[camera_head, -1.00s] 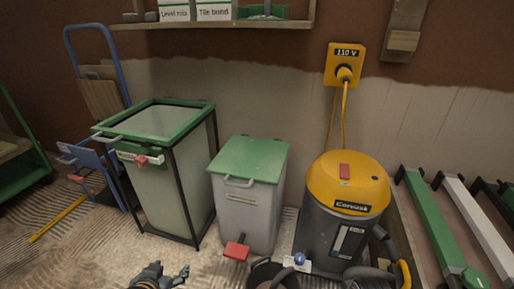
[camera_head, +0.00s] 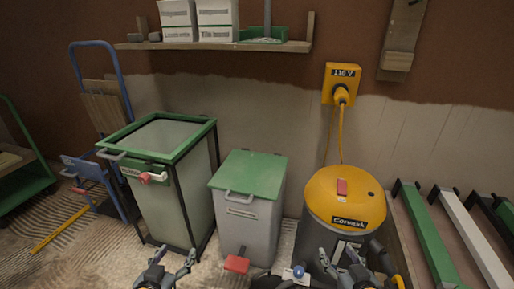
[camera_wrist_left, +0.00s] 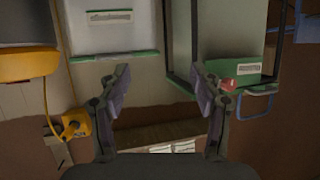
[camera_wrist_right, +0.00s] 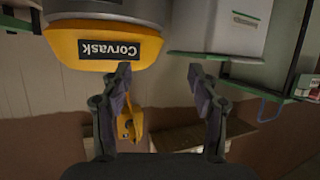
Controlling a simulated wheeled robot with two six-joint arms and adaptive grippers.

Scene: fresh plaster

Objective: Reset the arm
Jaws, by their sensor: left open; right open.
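My left gripper (camera_head: 175,259) is at the bottom of the head view, in front of the green-rimmed bin. Its fingers are apart and empty, and they show spread in the left wrist view (camera_wrist_left: 161,72). My right gripper (camera_head: 338,257) is at the bottom of the head view, in front of the yellow and grey vacuum (camera_head: 346,200). Its fingers are also apart with nothing between them in the right wrist view (camera_wrist_right: 158,72). Both wrist views show the scene upside down.
A green-rimmed bin (camera_head: 195,146) and a grey bin with a green lid (camera_head: 250,172) stand along the wall. A blue hand truck (camera_head: 73,75) is at left. Green and white bars (camera_head: 430,235) lie at right. A shelf (camera_head: 215,46) and a yellow socket (camera_head: 342,78) are above.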

